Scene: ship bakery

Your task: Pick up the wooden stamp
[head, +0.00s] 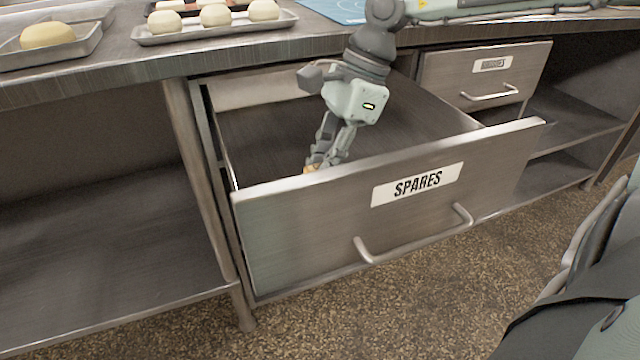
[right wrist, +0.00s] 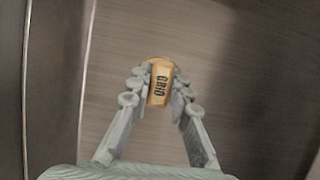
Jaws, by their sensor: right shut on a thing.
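In the head view only a bit of the stamp (head: 310,169) shows above the drawer front's top edge. My right gripper (right wrist: 158,88) is shut on the stamp, with a finger on each side. In the head view my right gripper (head: 318,160) reaches down into the open drawer marked SPARES (head: 390,205). The front panel partly hides the fingertips and the stamp. My left gripper is not in view.
A second drawer (head: 487,85) to the right also stands out a little. On the counter are a tray (head: 215,32) with dough balls, another tray (head: 60,50) with a dough piece, and a blue mat (head: 340,10). The visible drawer floor is bare.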

